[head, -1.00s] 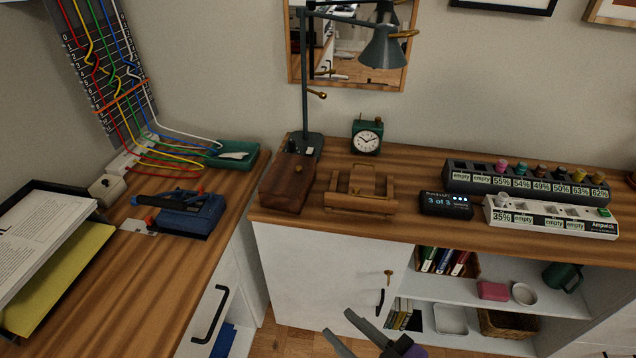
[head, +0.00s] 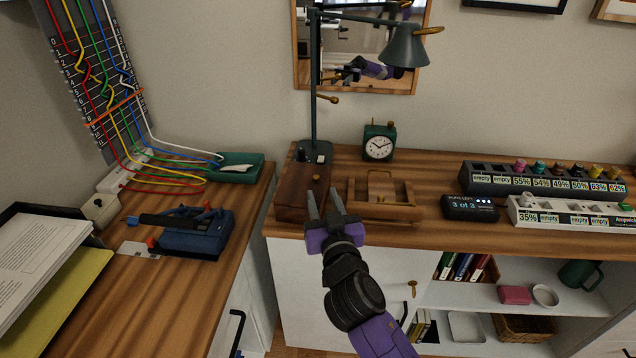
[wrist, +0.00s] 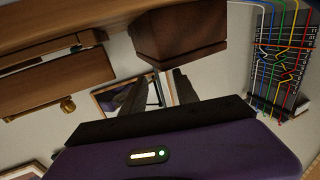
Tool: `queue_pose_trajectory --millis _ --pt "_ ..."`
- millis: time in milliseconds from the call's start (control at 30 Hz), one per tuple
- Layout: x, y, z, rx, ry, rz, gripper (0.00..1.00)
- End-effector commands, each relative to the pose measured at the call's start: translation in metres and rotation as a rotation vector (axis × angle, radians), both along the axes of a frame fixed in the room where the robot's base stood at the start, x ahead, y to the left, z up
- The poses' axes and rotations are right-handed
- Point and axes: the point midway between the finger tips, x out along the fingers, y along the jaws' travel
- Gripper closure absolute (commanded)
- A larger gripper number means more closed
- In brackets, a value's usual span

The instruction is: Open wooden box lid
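The dark wooden box (head: 291,203) stands at the left front of the back desk, beside the lamp base. The fingers hide part of the box's right front. In the wrist view the box (wrist: 180,35) is at top centre, just beyond my open fingers (wrist: 157,92). I cannot tell whether a finger touches it.
A lighter wooden stand (head: 383,212) is close to the box's right. The desk lamp (head: 314,100) rises behind the box, with a green clock (head: 379,142) to its right. A black display (head: 469,207) and bottle racks are farther right. A blue device (head: 190,233) lies on the left desk.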

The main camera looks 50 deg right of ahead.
Motion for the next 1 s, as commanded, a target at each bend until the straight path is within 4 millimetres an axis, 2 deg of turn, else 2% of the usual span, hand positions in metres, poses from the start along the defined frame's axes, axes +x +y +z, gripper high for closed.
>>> queue_pose_trajectory --millis 100,300,500,733,767,933,1000 --pt "0.017 -0.012 0.003 0.000 -0.001 -0.001 0.64" --pt "0.039 -0.027 0.002 0.000 -0.001 0.000 0.64" --pt "0.048 -0.033 0.001 0.000 0.000 0.001 0.64" --pt "0.048 -0.033 0.000 -0.001 0.001 0.002 0.64" --pt "0.048 -0.033 0.000 -0.001 0.001 0.002 0.68" --pt "0.048 -0.033 0.000 -0.001 0.000 0.002 1.00" --pt "0.048 -0.033 0.000 -0.001 0.000 0.002 1.00"
